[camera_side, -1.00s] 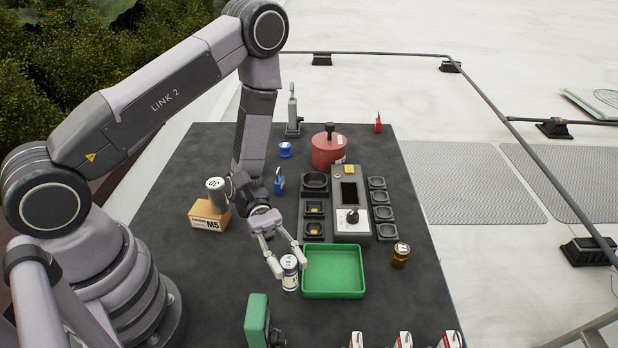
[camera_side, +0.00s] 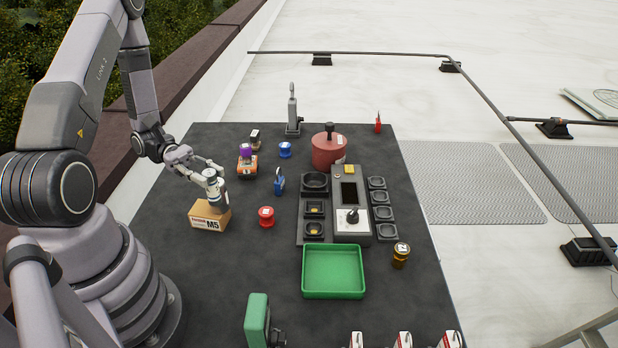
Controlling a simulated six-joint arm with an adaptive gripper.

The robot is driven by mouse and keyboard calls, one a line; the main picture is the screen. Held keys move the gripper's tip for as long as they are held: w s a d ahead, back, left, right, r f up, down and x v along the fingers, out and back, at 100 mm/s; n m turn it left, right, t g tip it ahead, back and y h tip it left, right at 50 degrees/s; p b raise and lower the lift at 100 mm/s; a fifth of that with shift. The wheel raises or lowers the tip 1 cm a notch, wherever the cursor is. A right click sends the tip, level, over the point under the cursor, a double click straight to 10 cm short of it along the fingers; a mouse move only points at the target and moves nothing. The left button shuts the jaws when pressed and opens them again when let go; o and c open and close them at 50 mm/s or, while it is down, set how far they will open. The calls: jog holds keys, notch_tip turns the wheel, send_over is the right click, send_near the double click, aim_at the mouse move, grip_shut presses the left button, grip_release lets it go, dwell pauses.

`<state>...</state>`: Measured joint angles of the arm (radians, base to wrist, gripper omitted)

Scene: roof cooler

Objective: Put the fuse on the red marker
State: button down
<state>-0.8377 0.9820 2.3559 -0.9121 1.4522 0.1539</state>
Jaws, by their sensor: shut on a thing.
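My gripper (camera_side: 212,177) is shut on a small pale cylinder (camera_side: 212,182) with a light top, which I take to be the fuse. It is upright over the cardboard M5 box (camera_side: 209,217) at the left of the dark mat. The fingers partly cover it, and I cannot tell whether it touches what is below. A red round spool-like piece (camera_side: 266,216) with a pale label stands to the right of the box. A small red upright piece (camera_side: 378,123) stands at the mat's far right. I cannot tell which is the red marker.
An empty green tray (camera_side: 334,293) lies right of centre. A grey control unit (camera_side: 349,217) and a red round pot (camera_side: 328,151) stand behind it. A blue spool (camera_side: 285,150), an orange piece (camera_side: 248,167) and a blue piece (camera_side: 279,182) stand near. The left front mat is clear.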

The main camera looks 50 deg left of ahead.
jog(key=shift+s+a, duration=0.2)
jog(key=shift+a, duration=0.25)
jog(key=shift+w+a+f, duration=0.4)
jog(key=shift+w+f, duration=1.75)
jog(key=shift+w, duration=0.1)
jog(key=shift+w+a+f, duration=0.45)
jog(key=shift+w+f, duration=1.65)
jog(key=shift+w, duration=0.2)
jog(key=shift+w+a+f, duration=0.4)
jog(key=shift+w+f, duration=1.75)
jog(key=shift+w, duration=0.1)
jog(key=shift+f, duration=0.15)
jog(key=c, duration=0.9)
grip_release()
